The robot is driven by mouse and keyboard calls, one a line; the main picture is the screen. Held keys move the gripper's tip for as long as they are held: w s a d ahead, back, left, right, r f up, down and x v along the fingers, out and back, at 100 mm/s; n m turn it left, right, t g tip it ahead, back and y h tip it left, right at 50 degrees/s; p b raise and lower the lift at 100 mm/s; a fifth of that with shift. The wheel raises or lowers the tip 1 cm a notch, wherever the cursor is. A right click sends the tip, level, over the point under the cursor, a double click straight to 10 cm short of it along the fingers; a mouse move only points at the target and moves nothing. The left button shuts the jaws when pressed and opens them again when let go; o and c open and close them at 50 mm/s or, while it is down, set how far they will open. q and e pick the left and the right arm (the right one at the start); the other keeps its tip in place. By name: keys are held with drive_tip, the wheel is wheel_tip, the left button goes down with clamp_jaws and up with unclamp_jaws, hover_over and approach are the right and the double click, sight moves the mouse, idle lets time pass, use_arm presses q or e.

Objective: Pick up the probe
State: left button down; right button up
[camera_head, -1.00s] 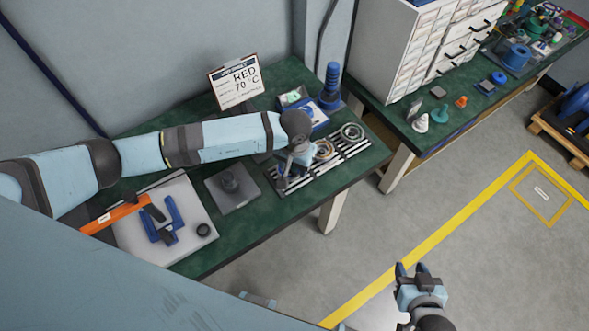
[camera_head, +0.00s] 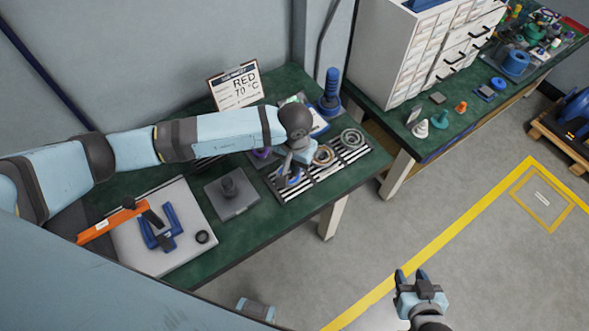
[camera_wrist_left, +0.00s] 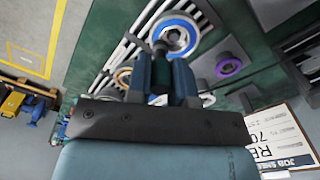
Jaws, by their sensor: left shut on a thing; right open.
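My left gripper (camera_head: 290,172) is over the striped rack (camera_head: 336,168) on the green table. In the left wrist view my left gripper (camera_wrist_left: 163,75) has its dark blue fingers closed around a small dark piece, seemingly the probe (camera_wrist_left: 160,47). My right gripper (camera_head: 420,279) is open and empty above the floor, away from the table.
A copper-coloured ring (camera_head: 323,155) and a grey ring (camera_head: 352,137) sit on the rack. A purple ring (camera_head: 262,154), a grey block with a knob (camera_head: 231,190), a clipboard sign (camera_head: 237,87) and a blue ribbed post (camera_head: 331,90) stand around it. A blue fixture (camera_head: 163,232) sits at the table's left.

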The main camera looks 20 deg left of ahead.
use_arm(q)
wheel_tip(320, 180, up, 16)
drive_tip(key=b, duration=0.2)
drive_tip(key=shift+r+b, duration=0.25)
drive_tip(key=shift+b, duration=0.05)
use_arm(e)
drive_tip(key=shift+f, duration=1.45)
use_arm(q)
drive_tip(key=shift+f, duration=0.15)
